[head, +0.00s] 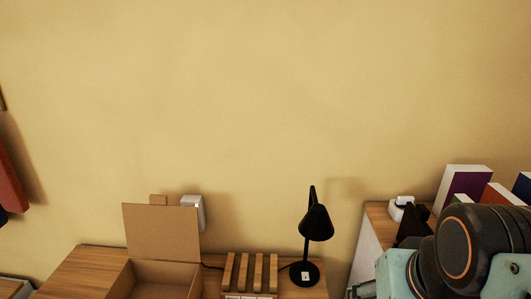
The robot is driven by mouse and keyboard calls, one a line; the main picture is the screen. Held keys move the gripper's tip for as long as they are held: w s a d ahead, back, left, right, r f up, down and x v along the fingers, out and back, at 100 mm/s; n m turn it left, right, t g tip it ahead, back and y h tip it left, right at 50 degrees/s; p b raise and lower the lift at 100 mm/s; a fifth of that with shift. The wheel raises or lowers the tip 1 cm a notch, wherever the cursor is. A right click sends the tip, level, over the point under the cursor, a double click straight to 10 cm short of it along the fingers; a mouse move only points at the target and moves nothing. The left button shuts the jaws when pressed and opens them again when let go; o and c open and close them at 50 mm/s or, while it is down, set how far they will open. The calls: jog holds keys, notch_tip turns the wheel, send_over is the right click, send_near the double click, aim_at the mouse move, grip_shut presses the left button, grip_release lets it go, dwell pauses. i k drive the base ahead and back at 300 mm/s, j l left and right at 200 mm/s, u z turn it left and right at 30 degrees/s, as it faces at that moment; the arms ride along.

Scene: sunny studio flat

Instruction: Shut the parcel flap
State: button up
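The parcel is an open brown cardboard box (168,271) on the wooden desk, low and left of the middle in the head view. Its flap (161,231) stands up nearly upright along the back edge, so the box is open. The front of the box is cut off by the bottom of the picture. My arm shows at the lower right, well apart from the box. A dark part beside it may belong to my gripper, but I cannot make out its fingers.
A black desk lamp (315,224) stands right of the box. A slatted wooden rack (250,273) sits between them on the desk (82,270). A white object (193,209) is behind the flap near the wall. Books (464,187) stand at the right.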

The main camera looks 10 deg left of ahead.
aim_at(157, 230)
jog(key=u, duration=1.4)
jog(key=i+j, duration=0.2)
jog(key=j, duration=0.2)
jog(key=i+j+u, duration=0.1)
jog(key=j, duration=0.3)
jog(key=i+j, duration=0.5)
jog(key=j, duration=0.25)
jog(key=i+j+u, duration=0.1)
jog(key=i+j, duration=0.15)
jog(key=j, duration=0.15)
jog(key=k+l+z, duration=0.15)
jog(key=l, duration=0.3)
jog(key=k, duration=0.1)
